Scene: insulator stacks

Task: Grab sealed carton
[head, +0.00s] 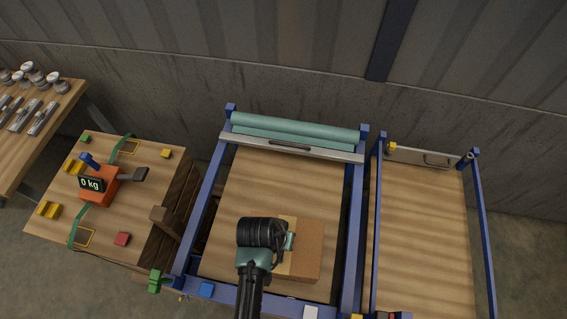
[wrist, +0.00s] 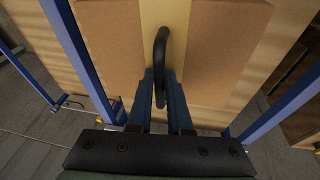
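The sealed carton (head: 309,258) is a brown box with a paler strip across its top. It rests on the wooden bed of the middle blue frame, and my arm hides its left part in the head view. In the wrist view the carton (wrist: 228,55) fills the upper middle, with a black loop handle (wrist: 161,45) standing on the pale strip. My gripper (wrist: 161,78) is over the carton top, its two dark fingers close on either side of the handle with almost no gap. In the head view the fingertips are hidden.
Blue rails (head: 355,205) border the bed, with teal rollers (head: 295,131) at its back. Another blue-framed wooden bed (head: 425,230) at right looks empty. At left, a wooden crate (head: 55,205) bears an orange scale (head: 100,190) reading 0 kg. The bed behind the carton is clear.

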